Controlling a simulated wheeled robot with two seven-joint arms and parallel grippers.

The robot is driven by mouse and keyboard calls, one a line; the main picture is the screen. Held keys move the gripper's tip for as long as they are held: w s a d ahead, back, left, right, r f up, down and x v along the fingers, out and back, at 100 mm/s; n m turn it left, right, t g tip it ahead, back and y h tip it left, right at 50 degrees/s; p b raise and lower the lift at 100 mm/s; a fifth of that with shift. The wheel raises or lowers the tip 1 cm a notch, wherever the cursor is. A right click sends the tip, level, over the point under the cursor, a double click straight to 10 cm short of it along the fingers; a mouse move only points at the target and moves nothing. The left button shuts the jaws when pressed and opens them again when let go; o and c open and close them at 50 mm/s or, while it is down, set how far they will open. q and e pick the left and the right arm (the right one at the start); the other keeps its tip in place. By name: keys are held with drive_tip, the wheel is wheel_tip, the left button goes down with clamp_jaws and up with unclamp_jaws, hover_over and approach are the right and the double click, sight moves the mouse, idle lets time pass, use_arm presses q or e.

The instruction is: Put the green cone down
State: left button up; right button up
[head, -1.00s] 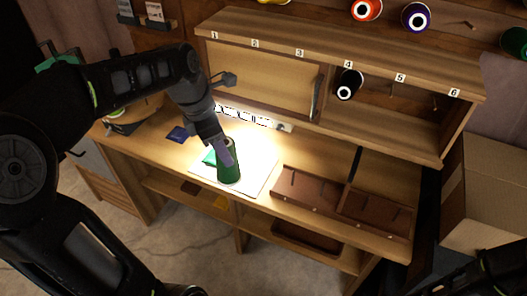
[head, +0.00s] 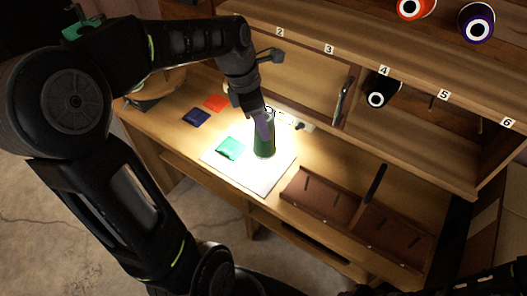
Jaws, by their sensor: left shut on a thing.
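My left gripper (head: 265,122) is shut on the green cone (head: 264,146), a dark green thread cone held upright from above. The cone is over the brightly lit white sheet (head: 264,184) on the bench, toward its back right part. I cannot tell whether the cone's base touches the sheet or hangs just above it. A light green swatch (head: 229,147) lies on the sheet, left of the cone. My right gripper is not visible; only dark arm parts show at the lower right.
A blue swatch (head: 196,117) and a red swatch (head: 215,103) lie to the left on the bench. A brown tray (head: 322,203) with pegs is at the right front. Behind is a numbered cabinet (head: 440,135) with a black cone (head: 382,91). Orange (head: 416,8) and purple (head: 477,23) cones hang above.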

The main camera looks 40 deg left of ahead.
use_arm(q)
wheel_tip(320, 180, down, 4)
drive_tip(key=shift+f, duration=0.1)
drive_tip(key=shift+f, duration=0.1)
wheel_tip(320, 180, down, 4)
drive_tip(key=shift+r, duration=0.2)
drive_tip(key=o, duration=1.3)
drive_tip(key=v, duration=1.2)
